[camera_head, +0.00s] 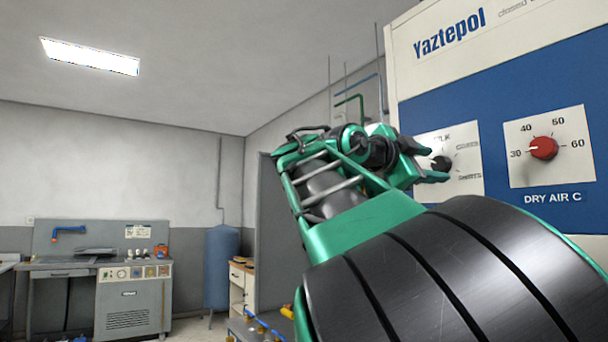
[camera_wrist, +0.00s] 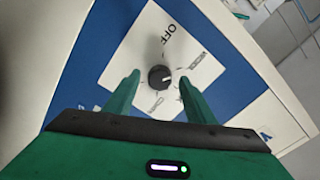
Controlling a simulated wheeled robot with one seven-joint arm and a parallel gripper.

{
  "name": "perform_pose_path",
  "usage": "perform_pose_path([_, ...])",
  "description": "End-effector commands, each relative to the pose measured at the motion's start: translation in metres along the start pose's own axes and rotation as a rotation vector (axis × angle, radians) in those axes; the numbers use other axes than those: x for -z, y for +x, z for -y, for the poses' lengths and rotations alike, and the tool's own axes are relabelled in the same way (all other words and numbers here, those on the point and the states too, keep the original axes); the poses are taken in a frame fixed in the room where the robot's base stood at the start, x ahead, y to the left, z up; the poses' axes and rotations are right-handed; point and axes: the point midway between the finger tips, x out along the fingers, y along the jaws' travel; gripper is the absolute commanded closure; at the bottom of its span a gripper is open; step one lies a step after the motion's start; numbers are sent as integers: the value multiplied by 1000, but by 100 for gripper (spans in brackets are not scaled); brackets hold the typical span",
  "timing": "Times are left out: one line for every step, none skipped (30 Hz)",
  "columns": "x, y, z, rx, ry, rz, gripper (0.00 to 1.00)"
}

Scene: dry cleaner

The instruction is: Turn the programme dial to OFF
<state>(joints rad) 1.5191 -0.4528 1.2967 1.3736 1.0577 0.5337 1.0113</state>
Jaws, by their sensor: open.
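The programme dial (camera_wrist: 159,77) is a small black knob on a white plate (camera_wrist: 125,60) on the machine's blue front. The printed word OFF lies above the knob in the wrist view, and other labels stand around it. A small pale mark shows on the knob's right side there, not towards OFF. My gripper (camera_wrist: 158,78) is open, with one green finger on each side of the dial and gaps visible between. In the head view, my gripper (camera_head: 431,161) is at the dial (camera_head: 441,163), partly covering its plate and labels. I cannot tell how deep the fingers reach.
A red temperature dial (camera_head: 543,148) marked DRY AIR C sits to the right on the same blue panel (camera_head: 490,110). A grey workbench unit (camera_head: 135,300) and a blue tank (camera_head: 222,265) stand far back left. The space left of my arm is open.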

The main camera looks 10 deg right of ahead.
Motion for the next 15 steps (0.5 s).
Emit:
perform_pose_path([0, 5, 0, -1, 0, 1, 50])
perform_pose_path([0, 7, 0, -1, 0, 1, 50])
perform_pose_path([0, 9, 0, -1, 0, 1, 50])
perform_pose_path([0, 10, 0, 0, 0, 2, 50])
perform_pose_path([0, 11, 0, 0, 0, 2, 50])
perform_pose_path([0, 12, 0, 0, 0, 2, 50])
perform_pose_path([0, 12, 0, 0, 0, 2, 50])
perform_pose_path([0, 13, 0, 0, 0, 2, 50])
perform_pose_path([0, 13, 0, 0, 0, 2, 50])
perform_pose_path([0, 13, 0, 0, 0, 2, 50])
perform_pose_path([0, 13, 0, 0, 0, 2, 50])
perform_pose_path([0, 13, 0, 0, 0, 2, 50])
perform_pose_path([0, 13, 0, 0, 0, 1, 50])
perform_pose_path([0, 13, 0, 0, 0, 1, 50])
perform_pose_path([0, 13, 0, 0, 0, 1, 60])
